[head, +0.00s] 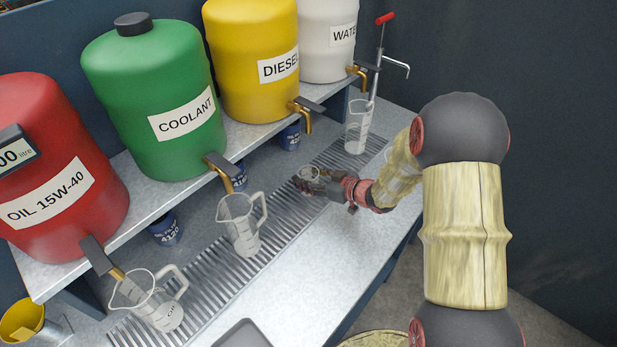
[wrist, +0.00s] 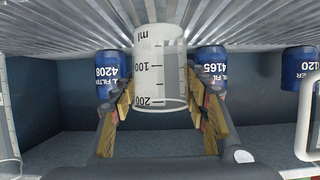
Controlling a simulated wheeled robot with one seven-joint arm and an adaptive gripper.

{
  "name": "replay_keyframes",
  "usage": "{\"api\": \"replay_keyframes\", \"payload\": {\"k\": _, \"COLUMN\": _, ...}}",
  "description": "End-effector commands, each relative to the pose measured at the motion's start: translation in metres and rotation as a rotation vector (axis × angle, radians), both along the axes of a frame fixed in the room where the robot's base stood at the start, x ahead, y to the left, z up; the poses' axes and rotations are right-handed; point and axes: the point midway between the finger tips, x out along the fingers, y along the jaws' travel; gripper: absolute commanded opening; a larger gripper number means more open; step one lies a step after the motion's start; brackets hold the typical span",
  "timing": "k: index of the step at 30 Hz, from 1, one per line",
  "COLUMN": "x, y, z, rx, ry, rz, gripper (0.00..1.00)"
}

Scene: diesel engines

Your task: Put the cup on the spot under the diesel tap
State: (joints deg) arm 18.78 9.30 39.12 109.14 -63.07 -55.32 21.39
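The cup is a small clear measuring cup with black millilitre marks. In the wrist view the cup (wrist: 160,62) stands upright between my two fingers, with the pads against its sides. My gripper (wrist: 160,95) appears shut on it. In the head view the cup (head: 309,172) is small and partly covered by my gripper (head: 318,184), over the slatted grate (head: 285,205). The brass diesel tap (head: 307,118) on the yellow DIESEL drum (head: 255,55) is above and behind the cup. I cannot tell whether its base touches the grate.
Clear jugs stand under the oil (head: 150,300) and coolant taps (head: 242,225). A tall clear jug (head: 357,125) stands to the right, near the water tap. Blue filter cans (wrist: 211,70) sit behind the grate. The front bench strip (head: 310,270) is mostly bare.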

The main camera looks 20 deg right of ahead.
Motion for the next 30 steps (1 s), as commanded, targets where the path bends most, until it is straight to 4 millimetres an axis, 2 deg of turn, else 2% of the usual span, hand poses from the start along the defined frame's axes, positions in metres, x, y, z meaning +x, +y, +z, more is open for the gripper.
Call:
{"api": "replay_keyframes", "payload": {"k": 8, "x": 0.000, "y": 0.000, "z": 0.000, "rx": 0.000, "ry": 0.000, "rz": 0.000, "gripper": 0.62}}
{"api": "replay_keyframes", "payload": {"k": 19, "x": -0.001, "y": -0.001, "z": 0.005, "rx": 0.000, "ry": -0.001, "rz": -0.001, "gripper": 0.62}}
{"api": "replay_keyframes", "payload": {"k": 23, "x": -0.013, "y": -0.011, "z": 0.012, "rx": 0.000, "ry": -0.001, "rz": -0.004, "gripper": 0.62}}
{"api": "replay_keyframes", "payload": {"k": 30, "x": -0.051, "y": -0.036, "z": 0.032, "rx": 0.001, "ry": -0.001, "rz": -0.005, "gripper": 0.62}}
